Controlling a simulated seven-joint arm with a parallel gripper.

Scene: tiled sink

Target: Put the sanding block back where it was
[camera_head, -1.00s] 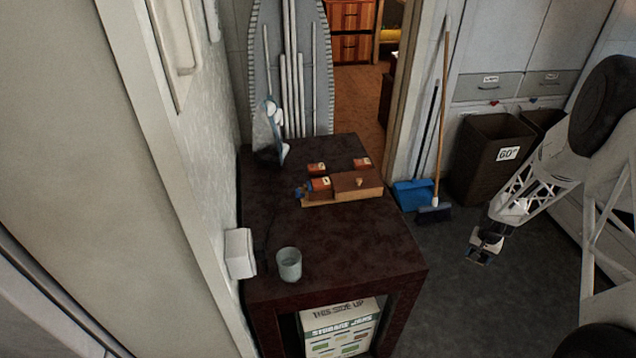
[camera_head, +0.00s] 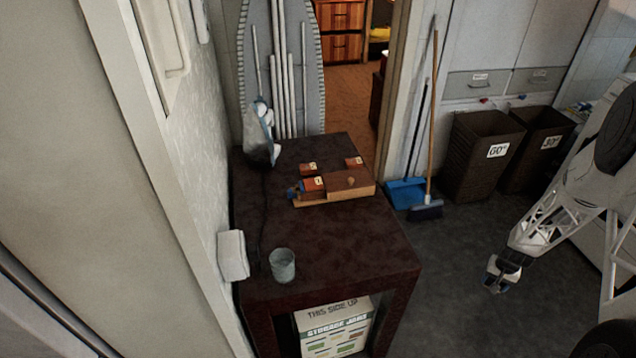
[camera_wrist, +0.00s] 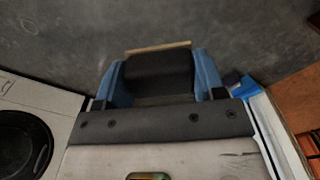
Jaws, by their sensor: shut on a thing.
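My gripper (camera_head: 495,284) hangs over the dark floor to the right of the table, clear of it. In the wrist view its blue fingers (camera_wrist: 160,84) are shut on a dark block with a thin tan edge, which I take as the sanding block (camera_wrist: 160,68). In the head view the block is too small to make out. The dark red-brown table (camera_head: 345,240) carries a wooden board with a wooden block (camera_head: 348,183) on it. Small orange-brown blocks with pale labels (camera_head: 313,184) sit on and behind the board.
A glass cup (camera_head: 282,266) stands near the table's front left, and a bag-like item (camera_head: 260,140) at its back left. A broom (camera_head: 434,120), blue dustpan (camera_head: 405,192) and brown bins (camera_head: 483,155) stand behind the floor area. A white front-loading machine (camera_wrist: 40,125) is at left in the wrist view.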

